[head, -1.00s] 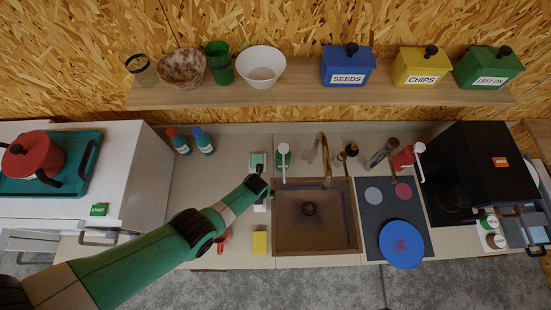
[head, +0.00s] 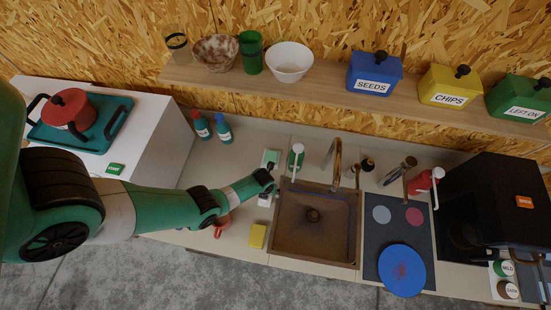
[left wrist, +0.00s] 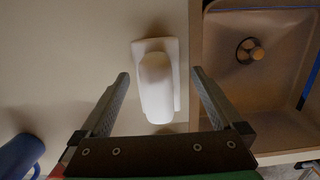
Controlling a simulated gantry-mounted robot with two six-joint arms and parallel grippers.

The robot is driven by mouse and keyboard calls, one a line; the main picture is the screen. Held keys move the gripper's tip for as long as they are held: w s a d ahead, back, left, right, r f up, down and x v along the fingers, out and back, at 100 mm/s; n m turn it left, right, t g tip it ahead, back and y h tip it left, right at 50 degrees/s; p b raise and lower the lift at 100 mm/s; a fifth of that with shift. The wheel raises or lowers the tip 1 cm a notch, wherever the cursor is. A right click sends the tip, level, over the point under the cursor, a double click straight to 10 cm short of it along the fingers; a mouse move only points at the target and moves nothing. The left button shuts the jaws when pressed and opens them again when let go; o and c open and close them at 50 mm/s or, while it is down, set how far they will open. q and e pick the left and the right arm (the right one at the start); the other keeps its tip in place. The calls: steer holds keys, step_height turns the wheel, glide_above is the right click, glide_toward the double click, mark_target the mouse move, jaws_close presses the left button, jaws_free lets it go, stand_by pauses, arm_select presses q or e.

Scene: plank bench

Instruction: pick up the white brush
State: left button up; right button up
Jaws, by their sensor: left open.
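The white brush (left wrist: 156,86) lies on the counter just left of the sink in the left wrist view. It has a rounded white body over a flat, paler rectangular part. In the head view a white piece (head: 264,200), seemingly the brush, shows partly behind my left gripper (head: 269,176). In the left wrist view my left gripper (left wrist: 160,74) is open, with one finger on each side of the brush and a gap on both sides. I cannot tell the height of the fingertips above the counter. My right gripper is out of view.
The sink (head: 290,250) with its tap (head: 335,158) is right of the brush. A yellow sponge (head: 257,236) and a red mug (head: 222,224) are in front. A pale green block (head: 270,158) and green bottle (head: 296,160) stand behind. A dark blue rounded thing (left wrist: 18,155) is at lower left.

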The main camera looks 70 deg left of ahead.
arm_select(q)
steer(key=shift+s+a+f, duration=0.1)
steer(key=shift+a+f, duration=0.1)
steer(key=shift+f, duration=0.15)
steer(key=c, duration=1.5)
steer(key=shift+r, duration=0.1)
